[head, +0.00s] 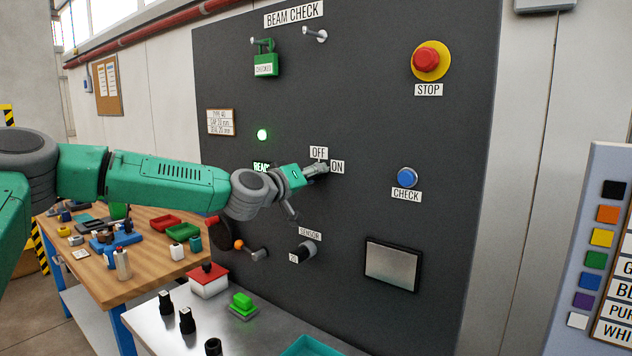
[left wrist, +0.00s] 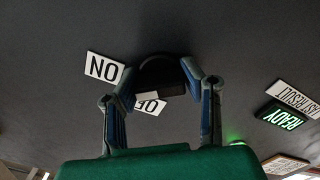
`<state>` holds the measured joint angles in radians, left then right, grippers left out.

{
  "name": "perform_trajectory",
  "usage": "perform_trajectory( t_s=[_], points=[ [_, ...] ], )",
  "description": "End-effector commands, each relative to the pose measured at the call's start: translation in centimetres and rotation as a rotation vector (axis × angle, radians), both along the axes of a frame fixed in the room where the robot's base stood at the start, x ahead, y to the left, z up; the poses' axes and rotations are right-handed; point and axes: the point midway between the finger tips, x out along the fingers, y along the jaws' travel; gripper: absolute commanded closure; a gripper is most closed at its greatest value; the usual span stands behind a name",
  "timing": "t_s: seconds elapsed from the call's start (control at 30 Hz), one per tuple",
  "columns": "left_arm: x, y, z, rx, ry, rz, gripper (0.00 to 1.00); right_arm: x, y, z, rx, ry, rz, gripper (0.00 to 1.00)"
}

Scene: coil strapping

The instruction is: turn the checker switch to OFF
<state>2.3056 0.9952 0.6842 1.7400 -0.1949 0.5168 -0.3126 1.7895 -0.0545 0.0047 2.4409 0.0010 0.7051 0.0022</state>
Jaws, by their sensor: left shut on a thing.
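The checker switch is a round black knob (left wrist: 162,74) on the dark panel, with an OFF label (head: 318,153) above and an ON label (head: 337,167) to the right. In the left wrist view the picture is turned over, with the ON label (left wrist: 104,69) left of the knob and the OFF label (left wrist: 151,104) partly hidden below it. My left gripper (head: 316,170) is shut on the knob, one finger on each side. In the head view the gripper covers most of the knob, and I cannot tell which label it points to. My right gripper is out of view.
The panel also holds a lit green lamp (head: 263,135), a blue CHECK button (head: 407,177), a red STOP button (head: 426,58), a SENSOR switch (head: 306,251) and a green padlock tag (head: 266,65). Below stand a metal table (head: 160,338) and a wooden bench (head: 140,283) with parts.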

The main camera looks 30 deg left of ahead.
Motion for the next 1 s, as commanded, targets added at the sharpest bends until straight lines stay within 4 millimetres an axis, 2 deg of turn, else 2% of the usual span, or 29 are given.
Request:
perform_trajectory(
  t_s=[0.03,0.5,1.0],
  points=[
    [0.1,0.7,0.4,-0.036,-0.013,0.017,0.93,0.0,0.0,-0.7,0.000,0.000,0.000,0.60],
    [0.1,0.9,0.1,-0.470,0.021,0.017,0.93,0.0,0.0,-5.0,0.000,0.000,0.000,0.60],
    [0.1,0.9,-0.1,-0.834,0.055,0.019,0.93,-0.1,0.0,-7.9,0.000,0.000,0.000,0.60]
  ],
)
